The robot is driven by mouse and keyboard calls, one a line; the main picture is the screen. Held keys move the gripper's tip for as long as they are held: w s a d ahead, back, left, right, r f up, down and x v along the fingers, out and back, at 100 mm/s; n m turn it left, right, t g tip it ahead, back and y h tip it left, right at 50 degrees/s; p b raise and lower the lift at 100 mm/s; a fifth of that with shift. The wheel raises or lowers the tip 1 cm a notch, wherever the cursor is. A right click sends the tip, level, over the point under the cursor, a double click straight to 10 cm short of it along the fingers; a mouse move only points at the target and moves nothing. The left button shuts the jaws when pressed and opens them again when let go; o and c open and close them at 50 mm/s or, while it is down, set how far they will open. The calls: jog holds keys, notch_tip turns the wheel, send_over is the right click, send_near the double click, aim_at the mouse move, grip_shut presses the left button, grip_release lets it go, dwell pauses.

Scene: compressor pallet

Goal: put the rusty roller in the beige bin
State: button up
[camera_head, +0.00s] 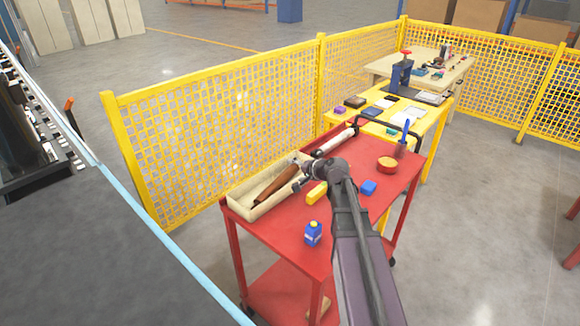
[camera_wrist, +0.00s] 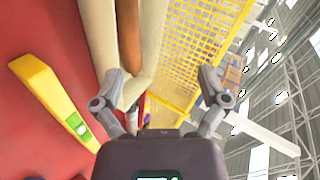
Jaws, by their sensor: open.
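The beige bin (camera_head: 240,208) stands on the left edge of the red cart top. The rusty roller (camera_head: 274,184), a long brown cylinder, lies lengthwise in it, with its upper end near the bin's far end. My gripper (camera_head: 297,174) is beside the bin's far right part, close to the roller's upper end. In the wrist view my gripper (camera_wrist: 160,73) has its fingers spread, with nothing held between them. Part of the bin (camera_wrist: 150,45) and a strip of the roller (camera_wrist: 129,30) show beyond the left finger. My wrist hides some of the cart top.
A yellow mesh fence (camera_head: 220,120) runs close behind the bin.

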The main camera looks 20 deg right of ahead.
jog(key=shift+v, duration=0.85)
